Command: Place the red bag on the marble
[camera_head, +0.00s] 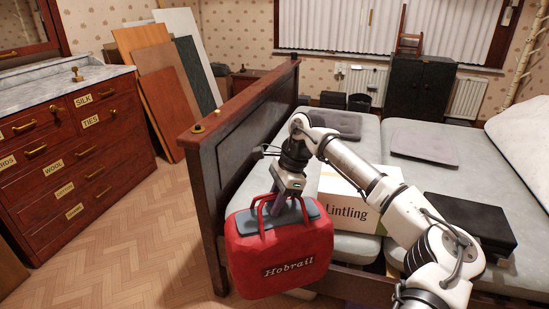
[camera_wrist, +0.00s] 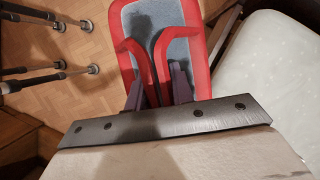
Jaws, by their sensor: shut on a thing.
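The red bag (camera_head: 280,250), marked "Hobrail", hangs upright from my gripper (camera_head: 290,205) in front of the bed's wooden end board. My gripper is shut on the bag's red handles. The wrist view shows the bag (camera_wrist: 120,50) from above, with its grey top, and my gripper (camera_wrist: 160,85) at the two handle loops. The marble (camera_head: 50,83) is the grey-white top of the wooden drawer chest at the left, well apart from the bag. A small brass object (camera_head: 77,75) stands on the marble.
The labelled drawer chest (camera_head: 75,150) stands left, with bare parquet floor (camera_head: 130,230) between it and the bed. The tall bed end board (camera_head: 225,150) rises beside the bag. A white "Lintling" box (camera_head: 345,205) lies on the bed. Boards (camera_head: 160,90) lean on the back wall.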

